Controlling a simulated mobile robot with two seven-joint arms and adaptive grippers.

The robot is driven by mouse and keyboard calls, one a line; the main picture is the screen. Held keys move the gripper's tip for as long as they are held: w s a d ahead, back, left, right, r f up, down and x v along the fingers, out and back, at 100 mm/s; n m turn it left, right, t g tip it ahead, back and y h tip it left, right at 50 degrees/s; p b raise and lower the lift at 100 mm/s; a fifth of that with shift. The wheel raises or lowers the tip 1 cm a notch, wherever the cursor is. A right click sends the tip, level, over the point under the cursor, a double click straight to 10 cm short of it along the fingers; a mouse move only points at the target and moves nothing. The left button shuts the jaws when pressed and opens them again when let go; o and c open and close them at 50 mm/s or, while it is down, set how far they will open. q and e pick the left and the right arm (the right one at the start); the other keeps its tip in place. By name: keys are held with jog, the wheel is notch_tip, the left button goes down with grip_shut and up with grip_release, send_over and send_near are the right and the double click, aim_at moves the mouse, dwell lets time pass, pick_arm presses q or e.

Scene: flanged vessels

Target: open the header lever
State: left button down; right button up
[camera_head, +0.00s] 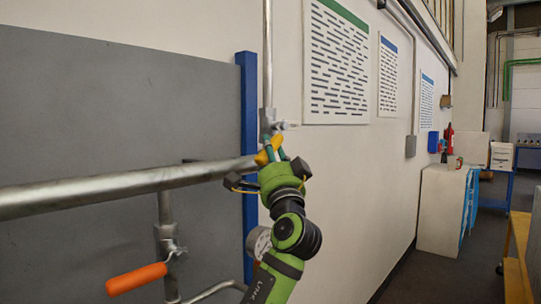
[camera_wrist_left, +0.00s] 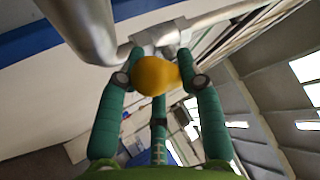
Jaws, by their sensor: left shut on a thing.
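A yellow lever handle (camera_head: 266,152) belongs to a valve (camera_head: 268,122) where the thick horizontal header pipe (camera_head: 110,189) meets a thin vertical pipe. My left gripper (camera_head: 275,155) reaches up to it from below and is shut on the yellow handle. In the left wrist view the rounded yellow end (camera_wrist_left: 154,75) sits between my green fingers (camera_wrist_left: 158,82), with the metal valve body (camera_wrist_left: 160,38) just behind it. The gripper hides part of the handle in the head view. My right gripper is not in view.
An orange lever (camera_head: 136,279) sticks out left from a lower valve (camera_head: 168,240) under the header. A round gauge (camera_head: 258,242) is close behind my left arm. A blue post (camera_head: 248,120) and grey panel (camera_head: 110,110) stand behind.

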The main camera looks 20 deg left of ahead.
pick_arm(q)
jog(key=c, duration=1.2)
grip_release()
jog(key=shift+s+r, duration=0.15)
jog(key=shift+r, duration=0.2)
jog(key=o, duration=0.4)
jog(key=shift+a, duration=0.1)
jog(key=shift+f, duration=0.15)
jog(key=shift+d+f, duration=0.25)
jog(key=shift+f, duration=0.1)
jog(key=v, duration=1.1)
jog(key=shift+s, duration=0.2)
